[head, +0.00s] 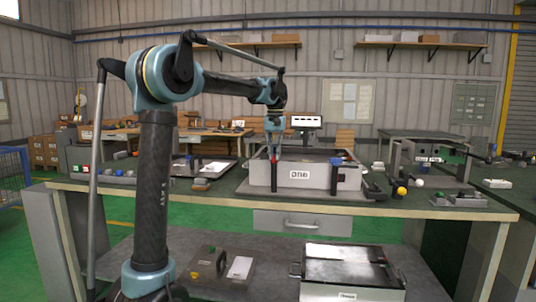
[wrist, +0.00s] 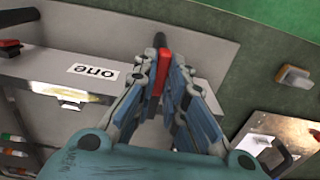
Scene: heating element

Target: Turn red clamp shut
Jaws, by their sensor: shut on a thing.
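The red clamp (wrist: 164,70) is between the fingertips of my gripper (wrist: 163,82) in the wrist view, and the fingers are shut on it. A dark part lies just beyond its top end. In the head view my gripper (head: 273,148) points down at the front left of a grey box marked "one" (head: 310,174). A small bit of the red clamp (head: 274,159) shows below the fingers, above a dark upright bar on the box's front. The fingers hide much of the clamp, and I cannot tell its exact angle.
A tray (head: 205,165) lies to the left. A second box (head: 350,267) is on the lower shelf.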

